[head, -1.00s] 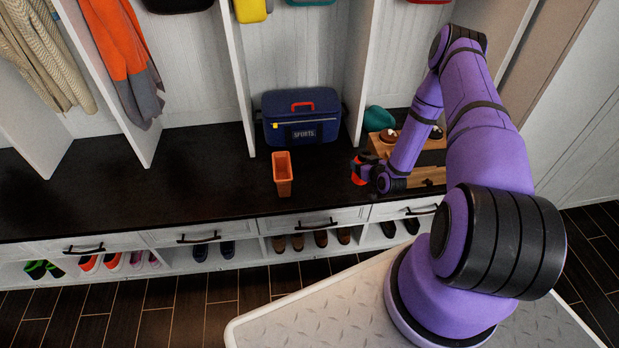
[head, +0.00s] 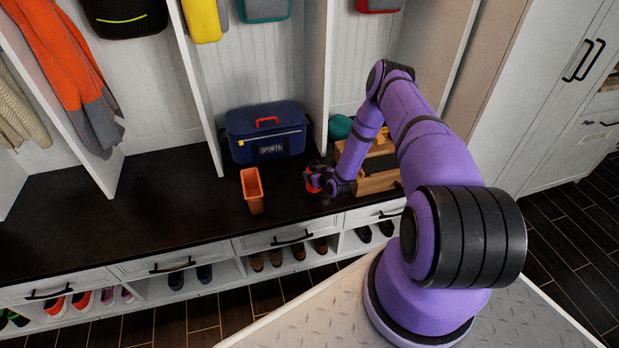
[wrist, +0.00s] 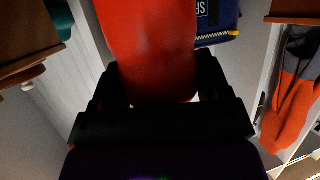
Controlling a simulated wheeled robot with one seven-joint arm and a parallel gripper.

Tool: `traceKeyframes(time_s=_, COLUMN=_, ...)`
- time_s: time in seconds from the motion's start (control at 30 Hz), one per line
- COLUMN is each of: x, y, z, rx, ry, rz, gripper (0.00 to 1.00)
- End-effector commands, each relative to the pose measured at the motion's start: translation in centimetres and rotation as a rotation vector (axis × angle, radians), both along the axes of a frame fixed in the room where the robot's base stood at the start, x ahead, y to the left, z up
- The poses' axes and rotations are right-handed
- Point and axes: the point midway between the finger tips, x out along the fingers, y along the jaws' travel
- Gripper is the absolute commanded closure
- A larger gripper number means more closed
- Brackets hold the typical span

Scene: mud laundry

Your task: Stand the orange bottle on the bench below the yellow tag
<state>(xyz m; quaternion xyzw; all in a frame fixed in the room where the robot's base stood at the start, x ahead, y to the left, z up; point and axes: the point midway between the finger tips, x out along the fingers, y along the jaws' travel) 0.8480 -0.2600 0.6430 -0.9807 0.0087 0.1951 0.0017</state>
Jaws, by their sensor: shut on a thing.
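My gripper (head: 318,182) is shut on an orange-red bottle (head: 312,180), just above or at the dark bench (head: 120,200); I cannot tell whether the bottle touches the bench. In the wrist view the bottle (wrist: 148,50) fills the middle between the black fingers, and its far end is out of frame. A yellow item (head: 203,20) hangs at the top of the middle bay, cut by the frame edge. I cannot tell whether it is the yellow tag.
An open-topped orange container (head: 252,190) stands on the bench left of my gripper. A blue sports bag (head: 266,132) is behind it. A wooden crate (head: 376,180) and a teal item (head: 341,126) are to the right. The bench's left part is clear.

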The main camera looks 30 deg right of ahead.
Motion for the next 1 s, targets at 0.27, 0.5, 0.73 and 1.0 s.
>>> traceKeyframes(time_s=0.27, x=2.3, y=0.7, z=-0.2, rx=0.0, ry=-0.002, rz=-0.001, gripper=0.57)
traceKeyframes(time_s=0.5, x=2.3, y=0.8, z=-3.3, rx=0.001, ry=0.001, rz=-0.001, gripper=0.57)
traceKeyframes(time_s=0.73, x=2.3, y=0.7, z=-3.7, rx=0.0, ry=-0.001, rz=-0.001, gripper=0.57)
traceKeyframes(time_s=1.0, x=2.3, y=0.7, z=-4.0, rx=0.0, ry=0.0, rz=-0.001, gripper=0.21)
